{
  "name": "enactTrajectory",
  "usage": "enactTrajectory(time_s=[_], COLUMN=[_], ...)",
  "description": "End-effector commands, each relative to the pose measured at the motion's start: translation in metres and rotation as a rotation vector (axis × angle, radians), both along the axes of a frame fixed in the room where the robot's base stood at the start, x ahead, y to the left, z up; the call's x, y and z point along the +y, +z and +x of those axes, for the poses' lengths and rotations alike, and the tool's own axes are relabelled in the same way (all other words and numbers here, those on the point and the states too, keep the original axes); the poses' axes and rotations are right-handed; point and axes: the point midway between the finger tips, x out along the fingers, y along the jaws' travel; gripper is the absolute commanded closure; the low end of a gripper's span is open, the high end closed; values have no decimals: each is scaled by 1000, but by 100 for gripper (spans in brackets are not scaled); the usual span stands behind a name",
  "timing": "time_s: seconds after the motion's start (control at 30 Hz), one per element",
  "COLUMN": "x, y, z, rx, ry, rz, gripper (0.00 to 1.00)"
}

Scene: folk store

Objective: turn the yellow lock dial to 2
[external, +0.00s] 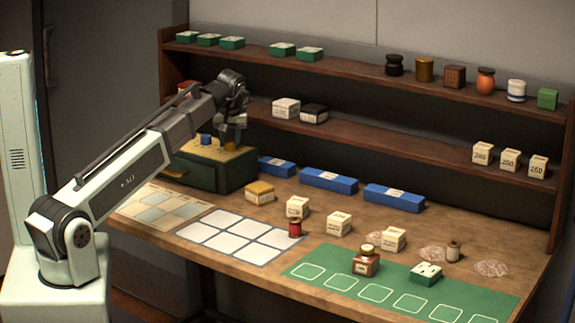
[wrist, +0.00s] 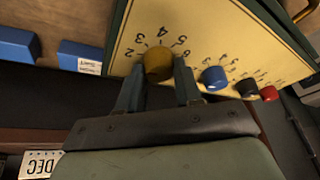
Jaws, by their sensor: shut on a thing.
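The yellow lock dial (wrist: 158,64) sits on the pale yellow top plate (wrist: 200,35) of a dark green lock box (external: 238,171). Printed numbers ring the dial, with 2, 3, 4, 5 and 6 readable. My gripper (wrist: 160,80) is shut on the yellow dial, one finger on each side of it. In the external view my gripper (external: 233,138) is over the right part of the box top and mostly hides the dial. I cannot make out which number the dial is set to.
A blue dial (wrist: 213,78), a black dial (wrist: 246,89) and a red dial (wrist: 269,93) stand beside the yellow one. Blue boxes (external: 328,180) line the back of the counter. A shelf (external: 390,140) runs above.

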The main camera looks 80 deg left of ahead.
Motion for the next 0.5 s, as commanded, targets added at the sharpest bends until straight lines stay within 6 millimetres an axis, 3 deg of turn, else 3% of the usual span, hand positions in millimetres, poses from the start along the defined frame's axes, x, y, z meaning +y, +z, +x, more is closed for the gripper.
enactTrajectory(time_s=[0.17, 0.2, 0.4, 0.5], x=[0, 0, 0, 0], y=[0, 0, 0, 0], z=[-1, -1, 0, 0], rx=[1, 1, 1, 1], ry=[2, 2, 2, 2], rz=[0, 0, 0, 0], gripper=[96, 62, 42, 40])
